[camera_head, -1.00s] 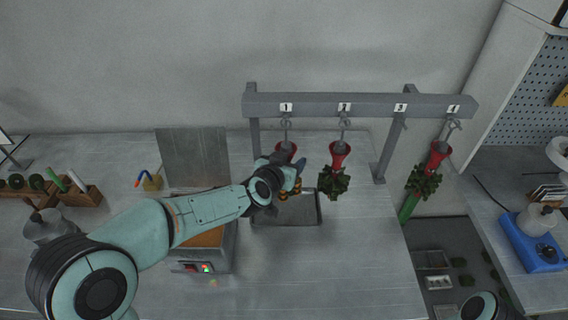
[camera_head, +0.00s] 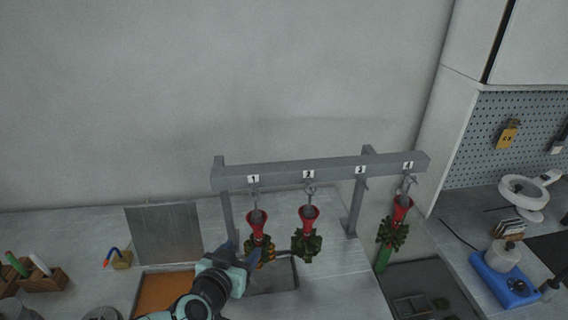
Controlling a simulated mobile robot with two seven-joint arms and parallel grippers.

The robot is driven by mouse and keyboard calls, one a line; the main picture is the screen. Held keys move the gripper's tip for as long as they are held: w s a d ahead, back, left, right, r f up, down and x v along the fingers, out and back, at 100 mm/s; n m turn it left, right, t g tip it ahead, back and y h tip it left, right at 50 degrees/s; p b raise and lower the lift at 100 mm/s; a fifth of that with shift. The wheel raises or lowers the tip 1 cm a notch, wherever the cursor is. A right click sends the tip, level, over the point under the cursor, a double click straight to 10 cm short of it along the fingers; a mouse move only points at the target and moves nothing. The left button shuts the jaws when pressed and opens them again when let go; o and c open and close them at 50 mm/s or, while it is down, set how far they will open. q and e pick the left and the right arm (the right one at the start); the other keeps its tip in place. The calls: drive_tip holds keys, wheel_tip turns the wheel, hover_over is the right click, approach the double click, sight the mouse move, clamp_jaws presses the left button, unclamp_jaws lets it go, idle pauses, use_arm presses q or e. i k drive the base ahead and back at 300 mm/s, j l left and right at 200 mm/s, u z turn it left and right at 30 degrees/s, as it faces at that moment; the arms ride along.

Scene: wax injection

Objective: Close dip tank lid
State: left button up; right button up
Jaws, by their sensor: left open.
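The dip tank (camera_head: 140,297) is at the bottom left, with orange-brown wax showing in its opening. Its lid, a flat grey metal plate (camera_head: 163,233), stands upright at the tank's back edge, so the tank is open. My left gripper (camera_head: 240,254) is open and empty, with its fingers pointing up and away. It is to the right of the tank and lid, close to the tree under hook 1; I cannot tell whether it touches it. My left forearm hides the tank's front right part. My right gripper is not in view.
A grey rack (camera_head: 320,171) numbered 1 to 4 stands at the right. Red-cupped trees hang from hooks 1, 2 (camera_head: 307,232) and 4 (camera_head: 397,220); hook 3 is empty. A grey tray (camera_head: 272,278) lies below. A small block with a blue-handled tool (camera_head: 121,258) stands left of the lid.

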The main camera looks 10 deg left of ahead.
sight(165, 234)
drive_tip(key=k+j, duration=0.1)
drive_tip(key=k, duration=0.4)
drive_tip(key=k+j, duration=0.1)
drive_tip(key=k, duration=0.4)
